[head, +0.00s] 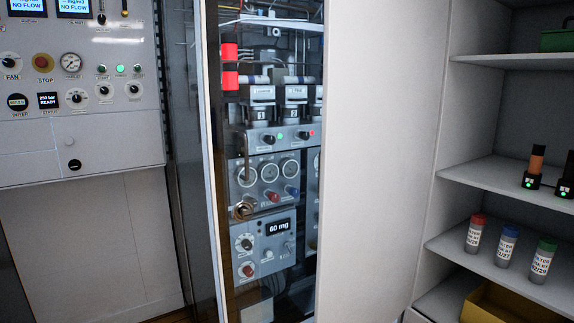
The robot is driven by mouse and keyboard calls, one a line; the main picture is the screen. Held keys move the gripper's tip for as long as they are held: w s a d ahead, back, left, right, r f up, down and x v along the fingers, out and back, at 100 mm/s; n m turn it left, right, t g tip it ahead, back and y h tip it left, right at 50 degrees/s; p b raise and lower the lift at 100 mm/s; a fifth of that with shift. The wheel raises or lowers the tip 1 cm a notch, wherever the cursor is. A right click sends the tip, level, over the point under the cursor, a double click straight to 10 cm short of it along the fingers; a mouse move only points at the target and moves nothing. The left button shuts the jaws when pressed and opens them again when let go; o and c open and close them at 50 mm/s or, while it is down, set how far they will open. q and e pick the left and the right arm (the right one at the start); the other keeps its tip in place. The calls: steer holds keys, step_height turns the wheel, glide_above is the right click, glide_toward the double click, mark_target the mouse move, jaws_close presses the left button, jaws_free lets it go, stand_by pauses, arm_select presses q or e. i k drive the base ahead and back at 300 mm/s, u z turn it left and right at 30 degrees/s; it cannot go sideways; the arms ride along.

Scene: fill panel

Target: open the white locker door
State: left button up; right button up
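The tall white panel (385,150) in the middle right of the head view looks like the white locker door. It stands at the left side of the white locker, whose shelves (490,175) are exposed at the right. The panel's near edge reaches left, beside the grey instrument cabinet. I see no handle on the side of the panel that faces me. Its top and bottom are cut off by the picture. Neither of my grippers is in view.
The locker holds filter vials with red (475,233), blue (506,246) and green (541,261) caps. A yellow bin (490,308) sits below. Left of the panel is a gauge cabinet (270,175) behind a dark frame with a brass knob (242,210). A control panel (80,120) stands far left.

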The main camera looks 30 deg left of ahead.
mark_target(384, 60)
steer(key=u, duration=2.3)
steer(key=i, duration=2.3)
steer(key=z, duration=2.65)
